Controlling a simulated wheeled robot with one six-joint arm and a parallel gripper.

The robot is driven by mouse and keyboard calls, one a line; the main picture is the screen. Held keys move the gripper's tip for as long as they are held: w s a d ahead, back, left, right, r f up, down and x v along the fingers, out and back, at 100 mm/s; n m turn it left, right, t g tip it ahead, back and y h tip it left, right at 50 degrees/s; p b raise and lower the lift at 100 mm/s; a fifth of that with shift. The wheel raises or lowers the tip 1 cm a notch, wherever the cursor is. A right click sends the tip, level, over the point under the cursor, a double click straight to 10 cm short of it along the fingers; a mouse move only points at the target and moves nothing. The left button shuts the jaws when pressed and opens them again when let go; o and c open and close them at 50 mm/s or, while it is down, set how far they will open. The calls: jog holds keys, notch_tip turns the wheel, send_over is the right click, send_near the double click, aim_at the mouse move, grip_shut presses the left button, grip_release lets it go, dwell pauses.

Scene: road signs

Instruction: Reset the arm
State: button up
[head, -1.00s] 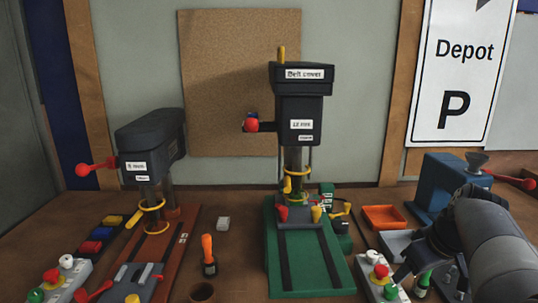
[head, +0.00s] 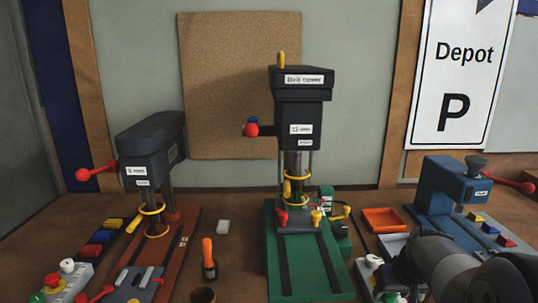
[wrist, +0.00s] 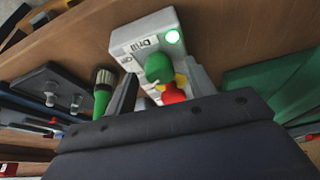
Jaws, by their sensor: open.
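My arm comes in from the lower right of the head view, and its dark wrist (head: 412,268) is low over the bench's right part. In the wrist view my gripper (wrist: 163,78) is open, with grey fingers either side of a control box (wrist: 142,48). The box has a green button (wrist: 158,68), a red button (wrist: 173,93) and a lit green lamp. I see nothing held. The dark gripper body hides the lower part of the wrist view. A green-handled brush (wrist: 103,92) lies beside the left finger.
A green-based drill press (head: 303,95) stands mid-bench, and another on a red-brown base (head: 150,150) stands left. A blue machine (head: 450,190) is behind my arm. An orange tray (head: 384,220) and an orange-handled tool (head: 208,255) are nearby. A Depot sign (head: 465,75) hangs behind.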

jog(key=shift+a+m+h, duration=0.15)
jog(key=shift+m+h, duration=0.45)
jog(key=shift+m, duration=1.1)
jog(key=shift+w+a+m+g+h+b, duration=0.15)
jog(key=shift+m+g+h, duration=0.2)
jog(key=shift+m, duration=0.8)
jog(key=shift+d+m+g+h+b, duration=0.15)
jog(key=shift+m+h, duration=0.3)
jog(key=shift+m, duration=0.7)
jog(key=v, duration=0.9)
jog(key=shift+a+r, duration=0.25)
jog(key=shift+r, duration=0.1)
